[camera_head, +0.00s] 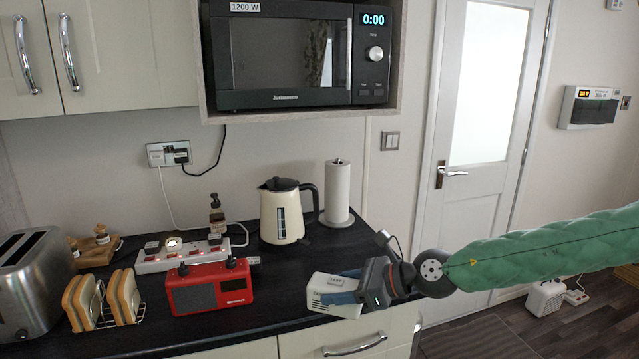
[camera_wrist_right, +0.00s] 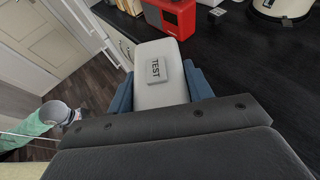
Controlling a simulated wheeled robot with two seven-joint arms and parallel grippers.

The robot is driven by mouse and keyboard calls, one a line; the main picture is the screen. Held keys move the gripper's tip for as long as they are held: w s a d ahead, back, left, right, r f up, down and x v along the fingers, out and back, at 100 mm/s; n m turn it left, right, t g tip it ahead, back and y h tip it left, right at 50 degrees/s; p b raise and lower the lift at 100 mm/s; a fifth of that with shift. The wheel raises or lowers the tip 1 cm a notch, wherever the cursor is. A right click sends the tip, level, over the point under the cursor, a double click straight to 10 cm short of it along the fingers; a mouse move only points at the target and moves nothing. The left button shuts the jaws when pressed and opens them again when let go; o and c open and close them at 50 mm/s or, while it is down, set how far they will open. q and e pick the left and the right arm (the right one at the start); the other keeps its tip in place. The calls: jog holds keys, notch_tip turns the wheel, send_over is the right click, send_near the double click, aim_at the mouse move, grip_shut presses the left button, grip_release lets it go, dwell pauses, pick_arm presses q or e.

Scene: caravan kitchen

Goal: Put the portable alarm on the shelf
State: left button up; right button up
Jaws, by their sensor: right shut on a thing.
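The portable alarm is a white box with a TEST button (camera_head: 331,287), near the front right edge of the black counter in the head view. My right gripper (camera_head: 345,290) is shut on it, its arm coming in from the right. In the right wrist view the alarm (camera_wrist_right: 158,95) sits between the two blue fingers of the gripper (camera_wrist_right: 160,90). I cannot tell whether the alarm touches the counter. A shelf (camera_head: 300,115) holds the microwave on the wall above the counter.
The counter (camera_head: 275,325) holds a red radio (camera_head: 210,287), a cream kettle (camera_head: 283,212), a paper towel roll (camera_head: 338,190), a power strip (camera_head: 180,256), a toast rack (camera_head: 105,305) and a toaster (camera_head: 38,285). The microwave (camera_head: 290,55) fills most of the shelf's width.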

jog(key=shift+w+d+f+m+t+h, duration=0.35)
jog(key=shift+d+f+m+t, duration=0.05)
jog(key=shift+m+t, duration=0.3)
jog(key=shift+w+d+f+m+t+h, duration=0.4)
jog(key=shift+m+t, duration=0.2)
jog(key=shift+t, duration=0.1)
jog(key=s+d+f+m+t+h, duration=0.2)
jog(key=d+f+m+h, duration=0.3)
jog(key=f, duration=0.6)
jog(key=s+d+f+m+t+h, duration=0.3)
jog(key=d+f+m+h, duration=0.3)
jog(key=d+f, duration=0.4)
jog(key=shift+f+m+t, duration=0.4)
jog(key=shift+f+t, duration=0.3)
dwell(0.3)
jog(key=shift+h, duration=0.25)
jog(key=shift+s+a, duration=0.1)
dwell(0.9)
dwell(1.1)
